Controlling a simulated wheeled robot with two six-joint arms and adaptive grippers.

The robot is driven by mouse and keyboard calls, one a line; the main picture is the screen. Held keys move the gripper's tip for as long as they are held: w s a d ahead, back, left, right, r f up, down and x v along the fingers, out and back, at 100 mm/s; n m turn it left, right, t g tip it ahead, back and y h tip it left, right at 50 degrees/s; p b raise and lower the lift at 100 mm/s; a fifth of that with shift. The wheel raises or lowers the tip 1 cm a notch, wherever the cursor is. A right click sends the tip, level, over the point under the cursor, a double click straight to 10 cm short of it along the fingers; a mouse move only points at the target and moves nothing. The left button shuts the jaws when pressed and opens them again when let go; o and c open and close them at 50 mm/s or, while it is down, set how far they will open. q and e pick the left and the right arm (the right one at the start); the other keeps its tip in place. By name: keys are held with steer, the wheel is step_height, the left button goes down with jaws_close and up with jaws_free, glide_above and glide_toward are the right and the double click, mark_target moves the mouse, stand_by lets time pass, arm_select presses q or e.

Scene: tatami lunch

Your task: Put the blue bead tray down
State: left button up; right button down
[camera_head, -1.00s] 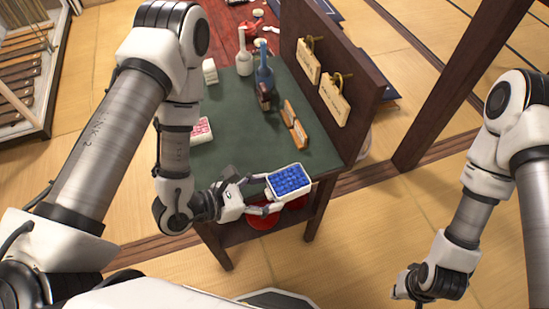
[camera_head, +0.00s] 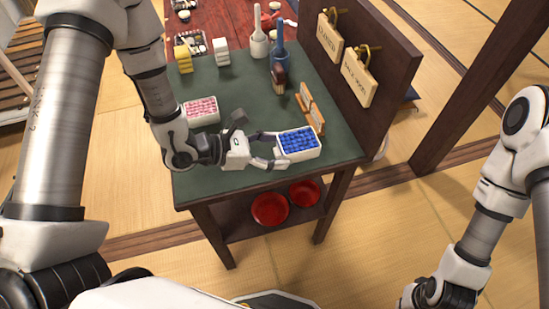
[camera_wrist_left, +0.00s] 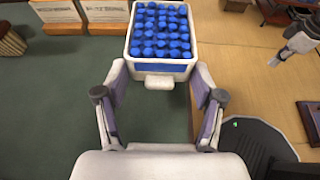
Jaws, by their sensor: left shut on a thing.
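The blue bead tray (camera_head: 299,143) is a white rectangular box filled with blue beads. My left gripper (camera_head: 274,150) is shut on its near end, and the tray sits level at or just above the green table top (camera_head: 235,110), near the front right edge. I cannot tell whether its base touches the table. In the left wrist view the tray (camera_wrist_left: 160,67) lies ahead of the fingers (camera_wrist_left: 160,95), its white end tab between them. My right arm shows at the lower right of the head view; its fingers are cut off by the frame edge.
A pink bead tray (camera_head: 201,112) stands left on the table. Small wooden signs (camera_head: 311,108), a brush (camera_head: 280,80), and bottles (camera_head: 258,42) stand behind. A dark upright panel with hanging tags (camera_head: 359,78) bounds the right side. Red bowls (camera_head: 270,209) sit on the shelf below.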

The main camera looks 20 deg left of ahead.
mark_target(274, 157)
arm_select(q)
steer(key=f, duration=0.3)
steer(key=shift+w+a, duration=0.15)
steer(key=shift+w, duration=0.2)
steer(key=shift+w+f, duration=0.1)
steer(key=shift+f, duration=0.35)
steer(key=o, duration=1.3)
